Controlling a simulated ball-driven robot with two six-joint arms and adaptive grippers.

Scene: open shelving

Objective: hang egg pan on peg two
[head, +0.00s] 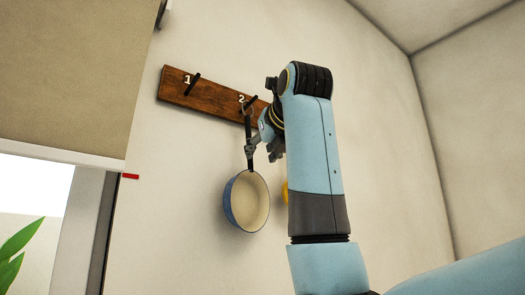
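The egg pan (247,203) is blue outside and cream inside, with a dark handle pointing up. It is upright by the wall, below the wooden peg board (211,97). The top of its handle is at peg two (250,103), the dark peg beside the white "2". I cannot tell whether its loop is around the peg or only in front of it. My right gripper (260,147) is beside the handle, with a grey finger overlapping it. My arm partly hides this gripper, and whether it is shut on the handle is unclear. My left gripper is not in view.
Peg one (192,83) at the board's left is bare. A yellow thing (285,191) is mostly hidden behind my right arm. A shade (65,75) and window frame stand at the left, with a green plant (15,248). The wall right of my arm is clear.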

